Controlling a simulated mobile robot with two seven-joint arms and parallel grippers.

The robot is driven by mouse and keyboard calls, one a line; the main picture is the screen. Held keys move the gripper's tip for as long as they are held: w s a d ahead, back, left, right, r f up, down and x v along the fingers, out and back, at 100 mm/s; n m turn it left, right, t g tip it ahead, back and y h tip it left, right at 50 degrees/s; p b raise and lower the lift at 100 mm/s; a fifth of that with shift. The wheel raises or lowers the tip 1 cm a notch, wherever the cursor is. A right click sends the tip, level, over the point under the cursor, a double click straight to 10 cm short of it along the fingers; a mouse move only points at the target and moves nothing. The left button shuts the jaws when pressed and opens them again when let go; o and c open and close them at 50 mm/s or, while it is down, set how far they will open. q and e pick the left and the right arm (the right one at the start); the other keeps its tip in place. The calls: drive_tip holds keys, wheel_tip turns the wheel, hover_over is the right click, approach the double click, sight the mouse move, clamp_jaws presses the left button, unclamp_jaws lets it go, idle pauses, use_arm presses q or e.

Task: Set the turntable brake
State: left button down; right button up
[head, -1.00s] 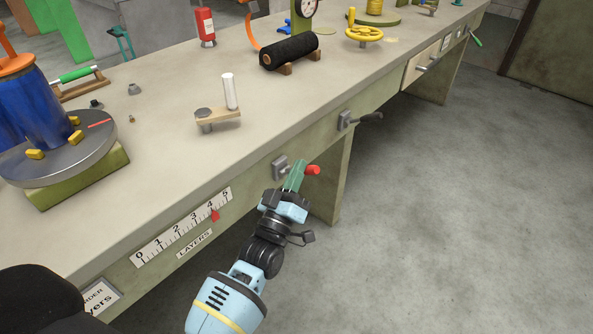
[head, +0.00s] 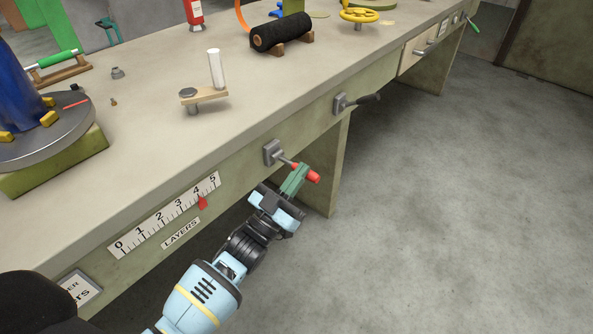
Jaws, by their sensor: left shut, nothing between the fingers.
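The turntable (head: 55,138) is a grey disc with yellow blocks and a red mark, on a green base at the left of the bench; a blue body stands on it. A lever with a red handle (head: 314,177) comes out of a grey mount (head: 273,152) on the bench front and slopes down to the right. My left gripper (head: 296,179), with green fingers, is shut and empty against or just in front of this lever, partly hiding it; contact is hard to tell. My right gripper is not in view.
A black-handled lever (head: 362,99) sits farther along the bench front. A layers scale (head: 165,215) with a red pointer is left of the red-handled lever. A wooden crank (head: 204,95) and a black roll (head: 282,32) are on the bench. The floor at right is clear.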

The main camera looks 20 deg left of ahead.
use_arm(q)
drive_tip(key=shift+w+a+f+m+g+h+b, duration=0.15)
drive_tip(key=shift+f+m+g+h+b, duration=0.6)
drive_tip(key=shift+m, duration=0.85)
drive_tip(key=shift+a+f+m+g+h+b, duration=0.15)
drive_tip(key=shift+f+m+g+h+b, duration=0.35)
drive_tip(key=shift+f+m+h, duration=0.85)
drive_tip(key=shift+w+a+f+m+g+h+b, duration=0.15)
drive_tip(key=shift+f+m+g+h+b, duration=0.4)
drive_tip(key=shift+m, duration=1.3)
drive_tip(key=shift+s, duration=0.1)
